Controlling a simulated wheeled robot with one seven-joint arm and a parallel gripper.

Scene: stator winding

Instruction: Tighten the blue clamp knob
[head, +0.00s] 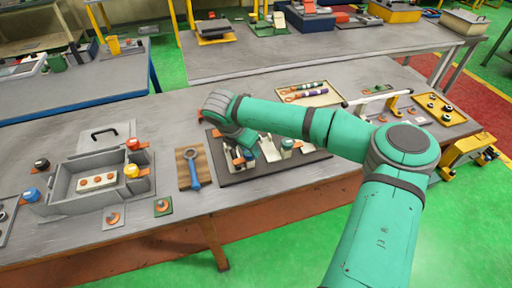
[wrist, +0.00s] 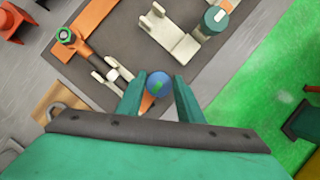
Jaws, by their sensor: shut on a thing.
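My gripper (wrist: 158,86) points down over the dark fixture plate (wrist: 165,105) in the wrist view. Its two teal fingers stand on either side of a round blue knob (wrist: 159,83) with a small green mark on top, and are shut on it. The knob sits at the near end of an orange and white clamp part (wrist: 108,74). In the head view my gripper (head: 246,146) is low over the same plate (head: 232,178), and my wrist and fingers hide much of the clamp there.
A teal-capped post (wrist: 215,19) and a cream bracket (wrist: 167,31) stand close by. A blue-handled wrench (head: 194,172) lies on a wooden board left of the plate. A grey open box (head: 62,186) with coloured knobs stands further left.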

